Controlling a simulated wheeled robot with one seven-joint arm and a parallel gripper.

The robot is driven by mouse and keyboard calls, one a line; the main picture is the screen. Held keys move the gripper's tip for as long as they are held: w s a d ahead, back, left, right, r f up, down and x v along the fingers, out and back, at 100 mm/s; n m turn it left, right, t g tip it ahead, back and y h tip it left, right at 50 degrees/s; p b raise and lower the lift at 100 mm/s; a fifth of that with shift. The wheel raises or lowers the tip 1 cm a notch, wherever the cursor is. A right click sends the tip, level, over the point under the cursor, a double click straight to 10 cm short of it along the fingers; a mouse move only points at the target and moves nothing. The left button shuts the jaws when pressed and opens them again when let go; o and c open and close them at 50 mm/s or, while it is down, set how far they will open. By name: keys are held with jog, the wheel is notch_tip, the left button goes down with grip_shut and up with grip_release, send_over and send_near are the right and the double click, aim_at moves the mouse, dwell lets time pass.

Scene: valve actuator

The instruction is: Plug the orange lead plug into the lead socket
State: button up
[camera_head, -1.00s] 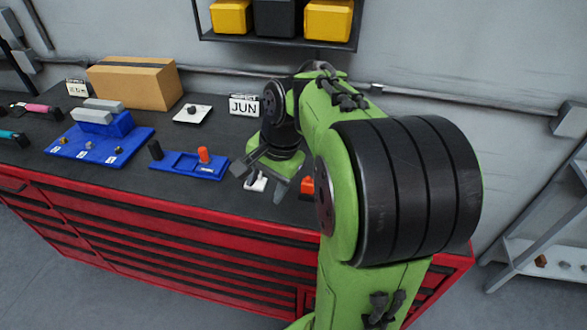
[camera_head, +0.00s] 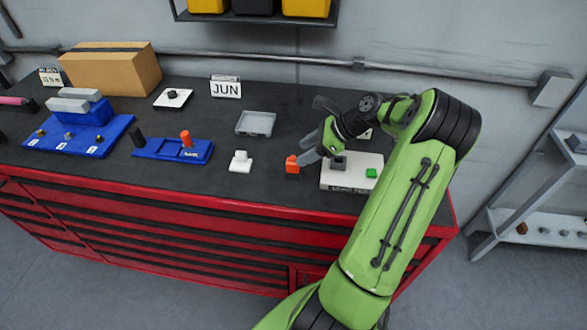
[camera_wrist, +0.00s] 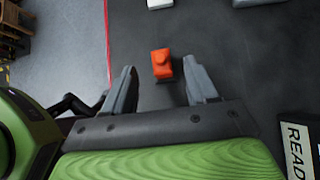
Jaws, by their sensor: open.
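The orange plug (camera_head: 291,164) sits on a dark base on the bench top. In the wrist view the orange plug (camera_wrist: 161,64) appears between and slightly beyond my two finger tips, with a gap on each side. My gripper (camera_head: 311,155) is open and empty, close to the plug's right side in the head view; it also shows in the wrist view (camera_wrist: 160,80). A white board (camera_head: 334,184) with partly readable "LEAD TEST" lettering lies right of the plug. It carries a grey block (camera_head: 338,163), perhaps the socket, and a green piece (camera_head: 371,173). My arm hides part of the board.
A white block (camera_head: 240,162) stands left of the plug. A grey tray (camera_head: 256,123) lies behind it. A blue holder (camera_head: 172,150) with black and orange pegs is further left. The bench's front edge is near.

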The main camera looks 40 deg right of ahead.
aim_at(293, 157)
jog(key=x, duration=0.5)
jog(key=shift+w+f+b, duration=0.2)
jog(key=shift+f+b, duration=0.2)
jog(key=shift+s+r, duration=0.1)
jog(key=c, duration=1.1)
jog(key=shift+o, duration=0.2)
